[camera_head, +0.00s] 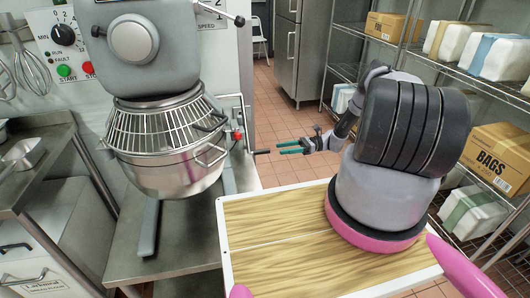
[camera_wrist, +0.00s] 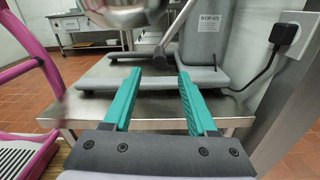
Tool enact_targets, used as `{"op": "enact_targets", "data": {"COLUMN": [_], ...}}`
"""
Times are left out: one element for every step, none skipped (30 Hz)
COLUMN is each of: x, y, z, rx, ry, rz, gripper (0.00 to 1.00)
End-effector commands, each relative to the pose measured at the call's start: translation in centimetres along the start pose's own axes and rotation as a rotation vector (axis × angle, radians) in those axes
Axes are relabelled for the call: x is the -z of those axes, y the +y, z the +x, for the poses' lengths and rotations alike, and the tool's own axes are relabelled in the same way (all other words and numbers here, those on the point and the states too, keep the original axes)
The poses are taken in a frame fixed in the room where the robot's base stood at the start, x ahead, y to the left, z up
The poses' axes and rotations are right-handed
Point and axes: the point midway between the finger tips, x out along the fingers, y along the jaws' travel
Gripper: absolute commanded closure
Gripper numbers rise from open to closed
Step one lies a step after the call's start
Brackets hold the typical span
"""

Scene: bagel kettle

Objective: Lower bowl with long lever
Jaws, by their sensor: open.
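The steel mixer bowl (camera_head: 167,165) hangs under the mixer's wire guard in the head view, and its blurred underside (camera_wrist: 128,12) shows at the top of the wrist view. The long lever (camera_head: 247,122) is a thin bent rod at the bowl's right side, ending low in a black grip (camera_head: 261,152). My gripper (camera_head: 281,147) is open and empty, its teal fingers pointing left at the grip with a small gap. In the wrist view, a slanted rod with a dark end (camera_wrist: 160,58) appears ahead, between the fingers (camera_wrist: 158,75); contact is not visible.
The mixer head (camera_head: 145,45) and wire guard (camera_head: 155,128) stand above the bowl. A smaller red-hubbed handle (camera_head: 237,135) is close to the lever. A steel table (camera_head: 185,240) bears the mixer's base (camera_wrist: 150,78). Shelves with boxes (camera_head: 498,155) stand at right.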

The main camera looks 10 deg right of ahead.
Motion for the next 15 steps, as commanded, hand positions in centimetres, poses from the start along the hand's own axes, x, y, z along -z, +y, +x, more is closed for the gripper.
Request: {"op": "enact_targets", "data": {"x": [-0.1, 0.0, -0.1, -0.1, -0.1, 0.0, -0.1, -0.1, 0.0, 0.0, 0.0, 0.0, 0.0, 0.0, 0.0], "y": [0.1, 0.1, 0.1, 0.1, 0.1, 0.1, 0.1, 0.1, 0.1, 0.1, 0.1, 0.1, 0.1, 0.1, 0.0], "z": [1.1, 1.7, 2.5, 3.1, 3.7, 4.5, 5.0, 5.5, 6.1, 6.5, 6.9, 7.3, 7.6, 7.9, 8.1], "rx": [-0.004, -0.004, -0.003, -0.004, -0.004, -0.003, -0.003, -0.003, -0.003, -0.003, -0.002, -0.002, -0.002, -0.002, -0.001], "ry": [-0.001, -0.001, -0.002, -0.001, -0.001, -0.001, -0.001, -0.001, 0.001, 0.000, 0.000, 0.001, 0.001, 0.001, 0.001], "rz": [0.001, 0.001, 0.001, 0.001, 0.001, 0.001, 0.001, 0.001, 0.001, 0.001, 0.001, 0.001, 0.000, 0.000, 0.000], "gripper": [0.42, 0.42, 0.42, 0.42, 0.42, 0.42, 0.42, 0.42, 0.42, 0.42, 0.42, 0.42, 0.42, 0.42, 0.42]}}
